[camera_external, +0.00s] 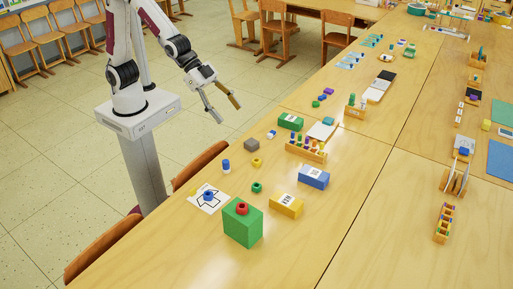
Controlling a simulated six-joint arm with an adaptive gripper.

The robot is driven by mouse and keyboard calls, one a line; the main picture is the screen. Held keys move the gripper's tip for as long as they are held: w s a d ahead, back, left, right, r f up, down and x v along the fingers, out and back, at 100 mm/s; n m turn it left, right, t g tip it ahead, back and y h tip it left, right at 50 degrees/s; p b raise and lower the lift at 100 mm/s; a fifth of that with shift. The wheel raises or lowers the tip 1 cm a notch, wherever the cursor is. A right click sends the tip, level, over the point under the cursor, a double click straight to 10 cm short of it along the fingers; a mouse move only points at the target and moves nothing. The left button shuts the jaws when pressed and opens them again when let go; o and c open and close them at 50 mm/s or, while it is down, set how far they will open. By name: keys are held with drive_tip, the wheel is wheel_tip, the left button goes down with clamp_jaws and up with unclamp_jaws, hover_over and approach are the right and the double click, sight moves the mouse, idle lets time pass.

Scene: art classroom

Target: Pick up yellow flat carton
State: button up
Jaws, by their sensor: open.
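The yellow flat carton (286,206) lies on the wooden table, with a white printed label on its top. It sits between the blue carton and the large green box. My gripper (226,110) hangs in the air at the upper left, beyond the table's left edge in the picture. Its two fingers are spread apart, and nothing is between them. The carton is clear of the gripper, well below and to the right of it.
A green box (242,224) with a red ring on top stands left of the carton. A blue carton (313,178) lies behind it. A small green ring (257,187) and a wooden peg rack (306,151) are nearby. The table (340,226) is bare to the carton's right.

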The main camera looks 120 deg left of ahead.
sight(279, 196)
drive_tip(key=w+f+t, duration=0.1)
drive_tip(key=w+f, duration=0.4)
drive_tip(key=f, duration=0.3)
drive_tip(key=w+f+t, duration=0.1)
drive_tip(key=w+f, duration=0.5)
drive_tip(key=f, duration=0.2)
drive_tip(key=w+d+f+t, duration=0.1)
drive_tip(key=w+f, duration=0.4)
drive_tip(key=f, duration=0.3)
drive_tip(key=shift+w+f+t, duration=0.2)
drive_tip(key=shift+w+t, duration=0.15)
drive_tip(key=shift+t, duration=0.05)
drive_tip(key=shift+f, duration=0.55)
drive_tip(key=shift+w, duration=0.15)
drive_tip(key=shift+x, duration=1.2)
drive_tip(key=shift+w, duration=0.1)
drive_tip(key=shift+x, duration=2.5)
